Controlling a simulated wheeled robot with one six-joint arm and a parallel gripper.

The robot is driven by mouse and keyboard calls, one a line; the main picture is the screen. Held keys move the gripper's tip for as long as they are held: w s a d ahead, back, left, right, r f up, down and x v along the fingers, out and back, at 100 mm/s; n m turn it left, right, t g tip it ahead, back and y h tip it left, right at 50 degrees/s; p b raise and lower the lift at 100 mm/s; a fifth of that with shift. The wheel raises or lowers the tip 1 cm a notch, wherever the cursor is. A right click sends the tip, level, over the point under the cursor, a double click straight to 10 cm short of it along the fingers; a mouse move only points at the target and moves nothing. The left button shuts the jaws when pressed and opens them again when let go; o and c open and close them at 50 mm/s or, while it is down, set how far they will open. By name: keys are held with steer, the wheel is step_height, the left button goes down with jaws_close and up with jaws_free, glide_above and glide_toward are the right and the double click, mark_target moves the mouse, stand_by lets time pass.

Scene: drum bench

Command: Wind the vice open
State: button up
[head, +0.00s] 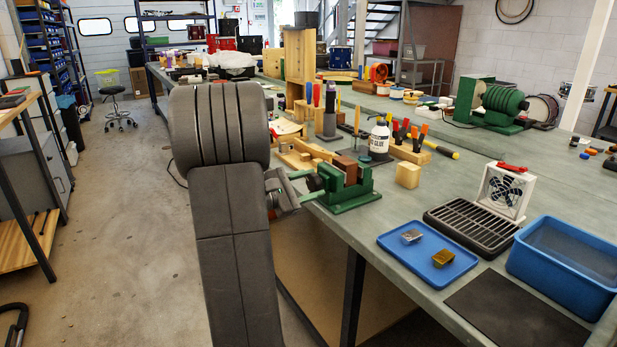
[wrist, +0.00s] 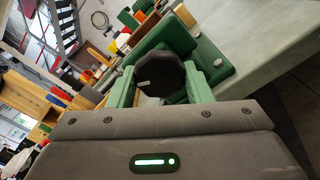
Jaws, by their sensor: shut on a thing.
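The green vice (head: 352,195) stands at the near edge of the long bench in the head view, with a reddish-brown block (head: 345,166) at its jaws. Its green body (wrist: 209,58) also shows at the top of the wrist view. My gripper (head: 306,186) is at the vice's left end, beyond the bench edge. In the wrist view, my gripper's pale green fingers (wrist: 160,88) are shut on either side of a dark round handle (wrist: 158,72) of the vice. The gap between the vice jaws is too small to judge.
A wooden block (head: 408,175) and a glue bottle (head: 379,138) stand near the vice. A blue tray (head: 462,262) with two small metal pieces, a black rack (head: 470,232), a small fan (head: 507,190) and a blue bin (head: 566,256) lie to the right.

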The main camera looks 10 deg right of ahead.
steer(key=shift+r+n+p, duration=0.15)
steer(key=shift+n+p, duration=0.45)
steer(key=shift+n, duration=0.2)
steer(key=o, duration=1)
steer(key=shift+d, duration=0.2)
steer(key=shift+a, duration=0.15)
steer(key=p+v, duration=0.1)
steer(key=v, duration=1.2)
steer(key=shift+s+a, duration=0.1)
steer(key=shift+a, duration=0.2)
